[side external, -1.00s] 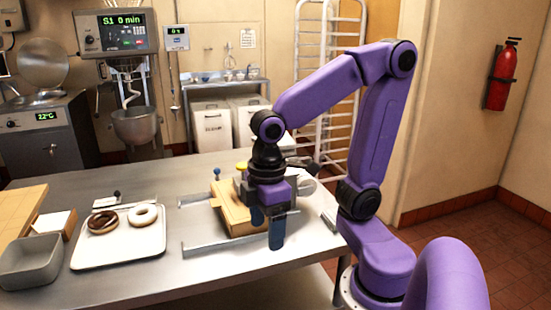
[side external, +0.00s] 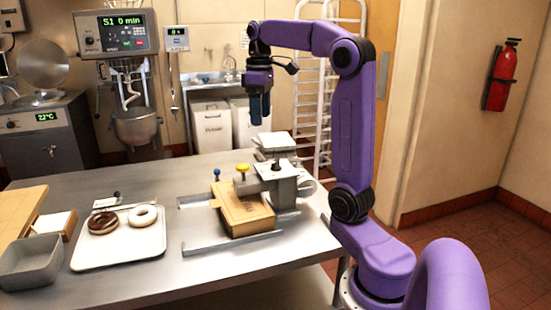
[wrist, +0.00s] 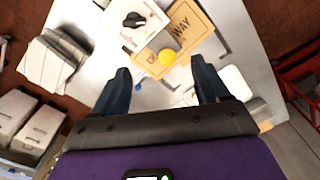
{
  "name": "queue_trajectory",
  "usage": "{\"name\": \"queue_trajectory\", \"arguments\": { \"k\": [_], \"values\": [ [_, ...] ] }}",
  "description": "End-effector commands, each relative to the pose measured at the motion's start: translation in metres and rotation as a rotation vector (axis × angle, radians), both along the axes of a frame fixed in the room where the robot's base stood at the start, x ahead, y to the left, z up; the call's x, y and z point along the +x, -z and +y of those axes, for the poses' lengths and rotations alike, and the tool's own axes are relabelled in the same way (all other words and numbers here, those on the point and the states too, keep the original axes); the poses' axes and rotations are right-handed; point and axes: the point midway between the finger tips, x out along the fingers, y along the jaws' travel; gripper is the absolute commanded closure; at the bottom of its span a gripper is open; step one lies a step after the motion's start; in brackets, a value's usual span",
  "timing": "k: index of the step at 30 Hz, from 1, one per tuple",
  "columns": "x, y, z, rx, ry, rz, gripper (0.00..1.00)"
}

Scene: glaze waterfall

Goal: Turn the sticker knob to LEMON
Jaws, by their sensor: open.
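My gripper (side external: 260,117) is raised well above the table, pointing down, open and empty. In the wrist view its two dark blue fingers (wrist: 160,66) are spread apart. A grey machine (side external: 285,186) stands on the table below. On its pale top is a small black knob (wrist: 134,20), likely the sticker knob; its labels and setting are too small to read. A yellow knob (side external: 242,169) and a blue knob (side external: 217,174) stand beside the machine. They also show in the wrist view, yellow (wrist: 167,57) and blue (wrist: 138,87). Nothing touches my gripper.
A white tray (side external: 121,253) with a brown and a white donut, and a grey bin (side external: 30,263), are at left. The table's front middle is clear.

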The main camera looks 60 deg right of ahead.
Motion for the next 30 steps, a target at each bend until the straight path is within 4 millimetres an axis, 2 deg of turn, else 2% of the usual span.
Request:
{"name": "queue_trajectory", "arguments": {
  "k": [1,3,6,13,20,30],
  "values": [
    [-0.003,-0.006,-0.015,-0.001,0.035,-0.001,0.26],
    [-0.009,-0.012,-0.030,0.000,0.069,0.000,0.26],
    [-0.015,-0.018,-0.044,0.001,0.099,0.002,0.26],
    [-0.019,-0.015,-0.052,0.002,0.114,0.004,0.26],
    [-0.020,0.012,-0.051,0.003,0.114,0.007,0.26],
    [-0.020,0.071,-0.051,0.004,0.114,0.007,0.26]
  ]
}}
